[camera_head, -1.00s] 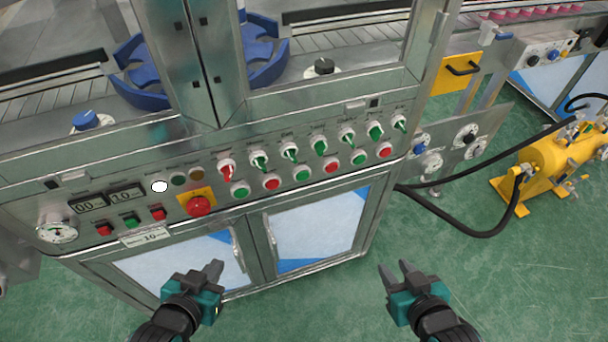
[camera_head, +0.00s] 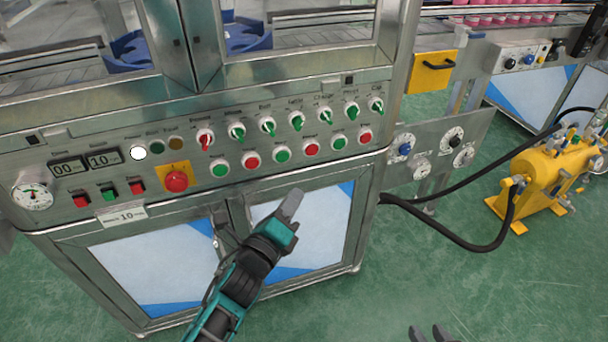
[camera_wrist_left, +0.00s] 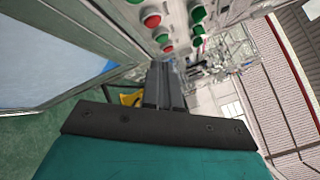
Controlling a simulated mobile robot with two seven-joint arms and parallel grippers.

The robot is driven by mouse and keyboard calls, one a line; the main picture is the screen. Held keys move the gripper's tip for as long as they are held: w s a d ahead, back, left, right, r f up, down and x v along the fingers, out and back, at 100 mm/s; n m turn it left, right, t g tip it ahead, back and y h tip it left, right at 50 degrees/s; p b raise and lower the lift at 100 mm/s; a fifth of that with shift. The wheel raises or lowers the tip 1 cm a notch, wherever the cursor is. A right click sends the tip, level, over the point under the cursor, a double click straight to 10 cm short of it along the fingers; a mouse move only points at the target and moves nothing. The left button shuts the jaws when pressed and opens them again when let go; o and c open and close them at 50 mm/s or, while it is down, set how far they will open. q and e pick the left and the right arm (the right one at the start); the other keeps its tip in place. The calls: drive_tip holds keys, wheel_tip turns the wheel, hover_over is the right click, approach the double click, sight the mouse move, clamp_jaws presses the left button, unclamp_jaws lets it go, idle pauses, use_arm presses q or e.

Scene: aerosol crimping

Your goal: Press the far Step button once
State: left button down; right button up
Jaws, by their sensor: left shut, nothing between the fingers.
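The control panel (camera_head: 130,190) carries a lower row of round push buttons, alternating green and red. The far right ones are a green button (camera_head: 339,141) and a red button (camera_head: 365,136). The labels are too small to tell which is Step. My left gripper (camera_head: 292,203) is shut and empty, below the button row and apart from it, in front of the cabinet door. In the left wrist view its closed fingers (camera_wrist_left: 164,85) point toward the panel, with a red button (camera_wrist_left: 151,18) above them. My right gripper (camera_head: 428,332) is open at the bottom edge, only its fingertips showing.
A row of switches (camera_head: 268,125) sits above the buttons, mostly green with one red. A red emergency knob (camera_head: 176,181) is on the left. Green floor is clear in front.

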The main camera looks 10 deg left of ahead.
sight(283, 156)
use_arm(q)
drive_tip(key=shift+w+d+r+m, duration=0.2)
drive_tip(key=shift+d+m, duration=0.4)
drive_tip(key=shift+m, duration=0.2)
drive_tip(key=shift+f, duration=0.1)
drive_tip(key=shift+w+a, duration=0.1)
drive_tip(key=w+a+b, duration=0.1)
drive_tip(key=w+a, duration=0.3)
drive_tip(key=w, duration=0.3)
drive_tip(key=shift+a, duration=0.35)
idle(1.3)
drive_tip(key=shift+w, duration=0.15)
